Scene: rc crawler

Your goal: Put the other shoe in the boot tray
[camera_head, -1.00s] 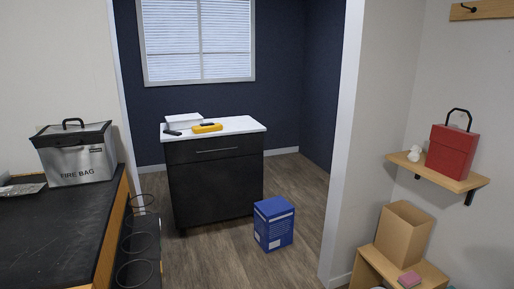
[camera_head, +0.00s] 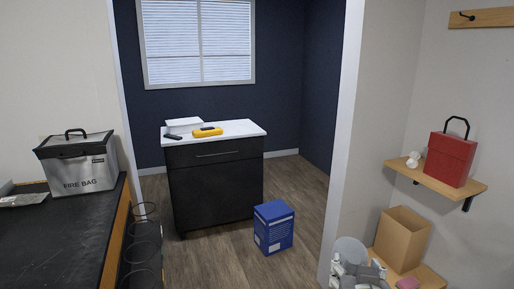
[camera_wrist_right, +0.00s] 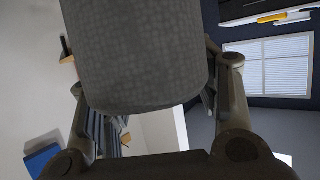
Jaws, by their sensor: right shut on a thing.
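My right gripper (camera_head: 358,272) is at the bottom right of the head view, in front of the low wooden shelf. It is shut on a light grey rounded thing (camera_head: 350,249). In the right wrist view this grey rounded thing (camera_wrist_right: 135,55) has a woven-looking surface and fills the space between the two fingers. I cannot tell from its shape whether it is a shoe. I make out no other shoe and no boot tray in either view. My left gripper is not in view.
A black-topped bench (camera_head: 70,235) with a fire bag (camera_head: 80,165) stands at left. A blue box (camera_head: 273,228) is on the floor before a dark cabinet (camera_head: 215,180). A cardboard box (camera_head: 402,238) and a wall shelf (camera_head: 440,183) with a red case (camera_head: 450,158) are at right.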

